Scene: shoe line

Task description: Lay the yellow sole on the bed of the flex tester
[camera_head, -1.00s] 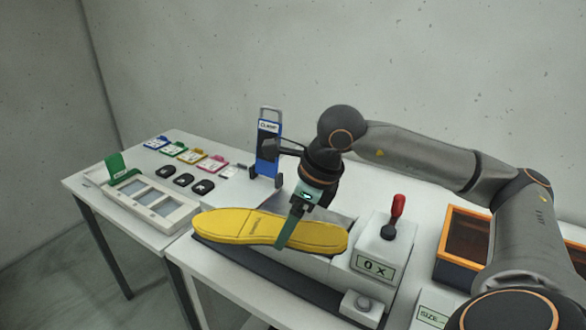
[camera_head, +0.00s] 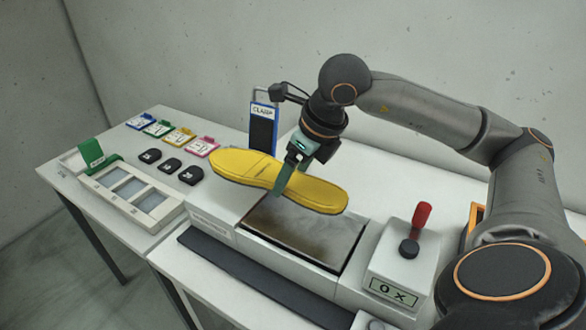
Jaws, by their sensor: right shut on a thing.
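The yellow sole (camera_head: 240,167) is held in my right gripper (camera_head: 280,184), which is shut on it near its middle. The sole lies roughly level over the back edge of the flex tester's bed (camera_head: 308,238), its left end reaching past the tester. The bed is a dark, brownish plate set in a white housing, and most of it is bare. I cannot tell whether the sole touches the bed. A box with a red lever (camera_head: 421,219) and a display reading "0 X" stands at the tester's right end. My left gripper is not in view.
A blue stand labelled "CLAMP" (camera_head: 262,128) rises just behind the sole. On the left table are a white tray with windows (camera_head: 175,208), a green clip (camera_head: 91,152), several coloured tags and black pieces. An orange-edged box (camera_head: 474,216) is partly hidden behind my arm.

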